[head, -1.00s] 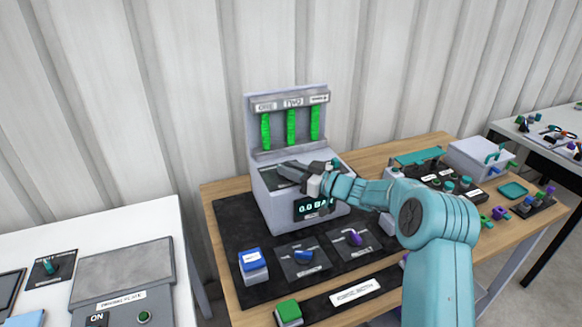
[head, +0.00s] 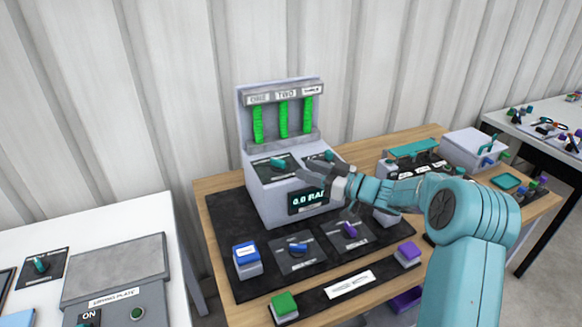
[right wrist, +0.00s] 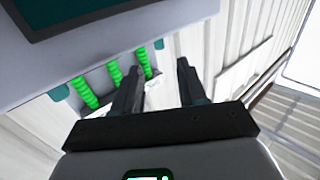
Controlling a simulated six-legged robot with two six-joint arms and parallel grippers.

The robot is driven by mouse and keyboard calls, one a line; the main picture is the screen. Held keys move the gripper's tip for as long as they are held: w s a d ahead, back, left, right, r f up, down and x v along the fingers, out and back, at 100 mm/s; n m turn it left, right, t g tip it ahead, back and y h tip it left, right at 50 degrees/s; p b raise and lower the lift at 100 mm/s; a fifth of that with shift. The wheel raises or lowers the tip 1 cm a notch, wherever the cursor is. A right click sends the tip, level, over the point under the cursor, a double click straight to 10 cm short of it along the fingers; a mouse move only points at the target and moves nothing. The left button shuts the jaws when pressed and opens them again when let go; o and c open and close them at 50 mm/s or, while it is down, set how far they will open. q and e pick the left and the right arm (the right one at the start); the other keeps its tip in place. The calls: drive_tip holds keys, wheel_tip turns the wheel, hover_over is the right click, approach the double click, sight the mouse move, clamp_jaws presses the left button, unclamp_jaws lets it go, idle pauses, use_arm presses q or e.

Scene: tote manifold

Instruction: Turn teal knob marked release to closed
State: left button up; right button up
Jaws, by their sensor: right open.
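A grey manifold box (head: 270,210) stands on a black mat, with three green tubes (head: 283,119) in its upright back. A teal knob (head: 278,162) sits on a dark plate on its sloping top. My right gripper (head: 308,175) is open and empty, over the box's front right, just above the display. Its two dark fingers show apart in the right wrist view (right wrist: 160,78). My left gripper is not in view.
On the mat in front are a blue button (head: 247,253), a blue knob (head: 298,247), a purple knob (head: 349,229), a green button (head: 284,304) and a purple button (head: 408,250). A lidded grey box (head: 473,147) stands at the right. A white table (head: 40,240) is at the left.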

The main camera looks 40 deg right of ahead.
drive_tip(key=v, duration=0.7)
drive_tip(key=shift+s+d+b, duration=0.15)
drive_tip(key=shift+s+b, duration=0.2)
